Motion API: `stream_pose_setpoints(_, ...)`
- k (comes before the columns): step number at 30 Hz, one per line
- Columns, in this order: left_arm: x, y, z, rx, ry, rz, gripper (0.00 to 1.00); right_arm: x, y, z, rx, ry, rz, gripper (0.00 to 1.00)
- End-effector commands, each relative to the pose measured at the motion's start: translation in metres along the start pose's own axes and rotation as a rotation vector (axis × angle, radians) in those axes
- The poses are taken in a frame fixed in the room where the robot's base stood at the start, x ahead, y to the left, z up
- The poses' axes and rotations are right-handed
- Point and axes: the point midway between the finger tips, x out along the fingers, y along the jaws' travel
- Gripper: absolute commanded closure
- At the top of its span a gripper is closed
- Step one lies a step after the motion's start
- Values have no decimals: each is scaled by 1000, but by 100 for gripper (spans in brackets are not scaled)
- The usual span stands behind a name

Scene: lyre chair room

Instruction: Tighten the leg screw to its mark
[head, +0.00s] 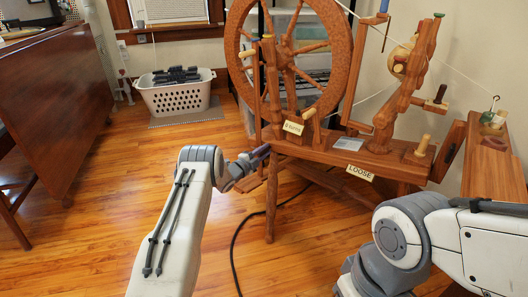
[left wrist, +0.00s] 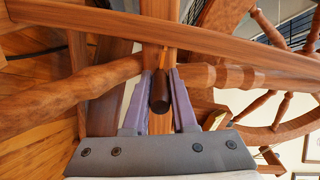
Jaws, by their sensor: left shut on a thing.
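The wooden spinning wheel (head: 290,50) stands upright on its bench (head: 330,152). My left gripper (head: 260,153) is at the left end of the bench in the head view. In the left wrist view, its two purple fingers (left wrist: 162,82) are shut on a dark wooden knob (left wrist: 160,95), which looks like the leg screw. A turned leg (left wrist: 75,98) runs past the fingers on the left. I cannot make out a mark on the screw. A label reading LOOSE (head: 360,172) is on the bench's front edge. My right gripper is out of view.
A second label (head: 293,127), hard to read, is near the wheel. A white laundry basket (head: 178,97) stands on a mat behind. A dark wooden table (head: 55,90) is at the left. A black cord (head: 240,232) lies on the floor. The front-left floor is clear.

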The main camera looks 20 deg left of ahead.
Motion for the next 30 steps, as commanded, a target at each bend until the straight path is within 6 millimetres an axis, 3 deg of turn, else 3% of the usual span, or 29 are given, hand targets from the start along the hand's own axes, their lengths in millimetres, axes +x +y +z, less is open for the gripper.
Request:
stream_pose_setpoints(18, -2, 4, 0, 40, 0, 5, 100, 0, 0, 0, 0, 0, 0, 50)
stream_pose_setpoints(19, -2, 4, 0, 40, 0, 5, 71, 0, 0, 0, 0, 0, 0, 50)
stream_pose_setpoints(21, -2, 3, 0, 40, 0, 5, 45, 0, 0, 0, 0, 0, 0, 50)
stream_pose_setpoints(30, -1, 1, 0, 41, 0, 2, 45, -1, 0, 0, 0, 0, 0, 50)
